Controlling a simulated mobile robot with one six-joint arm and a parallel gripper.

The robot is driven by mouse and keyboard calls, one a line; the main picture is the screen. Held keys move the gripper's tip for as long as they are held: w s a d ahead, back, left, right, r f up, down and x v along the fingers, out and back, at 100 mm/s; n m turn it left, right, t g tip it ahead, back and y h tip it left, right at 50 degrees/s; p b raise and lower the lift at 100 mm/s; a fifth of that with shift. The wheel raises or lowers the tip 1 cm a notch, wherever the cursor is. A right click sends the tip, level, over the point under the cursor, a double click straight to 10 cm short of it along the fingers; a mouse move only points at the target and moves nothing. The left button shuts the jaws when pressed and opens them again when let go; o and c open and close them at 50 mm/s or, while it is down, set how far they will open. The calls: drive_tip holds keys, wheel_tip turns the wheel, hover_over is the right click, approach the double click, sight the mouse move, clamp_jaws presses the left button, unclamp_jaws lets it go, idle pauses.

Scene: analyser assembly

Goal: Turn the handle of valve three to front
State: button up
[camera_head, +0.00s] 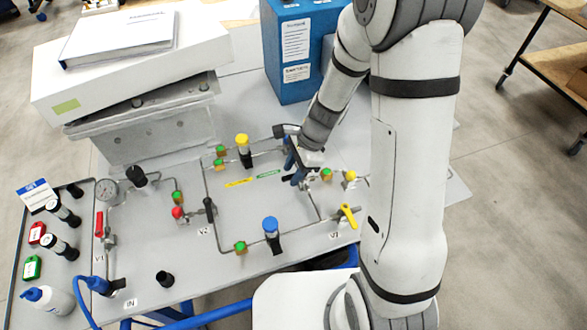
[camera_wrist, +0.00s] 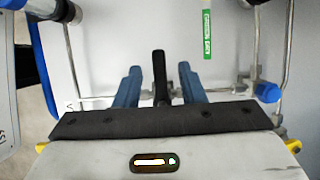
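A black lever handle (camera_wrist: 160,75) stands between the two blue fingers of my gripper (camera_wrist: 160,88) in the wrist view. A narrow gap shows on both sides of it, so the fingers are open around it. In the head view my gripper (camera_head: 293,170) is low over the right half of the panel. The black handle tip (camera_head: 286,178) pokes out to the left of the fingers there. The valve body under it is hidden by my gripper, and I cannot read its number label.
The grey panel (camera_head: 240,205) carries thin pipes. A yellow-handled valve (camera_head: 348,215) is right of my gripper, with a blue knob (camera_head: 270,225) to the front left and a yellow knob (camera_head: 242,140) behind. A blue box (camera_head: 295,50) stands behind. A green label (camera_wrist: 208,35) lies beside the handle.

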sight(307, 188)
clamp_jaws()
idle(0.5)
drive_tip(key=n, duration=0.1)
drive_tip(key=n+g, duration=0.1)
drive_tip(key=n, duration=0.1)
drive_tip(key=s+n+h, duration=0.1)
drive_tip(key=shift+d+n+g, duration=0.25)
drive_tip(key=shift+n+g, duration=0.05)
drive_tip(key=n, duration=0.1)
drive_tip(key=n+h, duration=0.1)
drive_tip(key=n, duration=0.1)
drive_tip(key=d+n+g, duration=0.1)
drive_tip(key=shift+s+n, duration=0.3)
drive_tip(key=n+h, duration=0.1)
drive_tip(key=n, duration=0.1)
drive_tip(key=d+n+h, duration=0.1)
drive_tip(key=n, duration=0.1)
drive_tip(key=shift+s+g+b, duration=0.15)
drive_tip(key=shift+g+b, duration=0.15)
drive_tip(key=shift+b, duration=0.05)
drive_tip(key=shift+d+n+h, duration=0.25)
drive_tip(key=shift+n+h, duration=0.15)
drive_tip(key=shift+n, duration=0.75)
drive_tip(key=shift+d+n+h, duration=0.25)
drive_tip(key=shift+n+h, duration=0.15)
drive_tip(key=shift+n, duration=0.75)
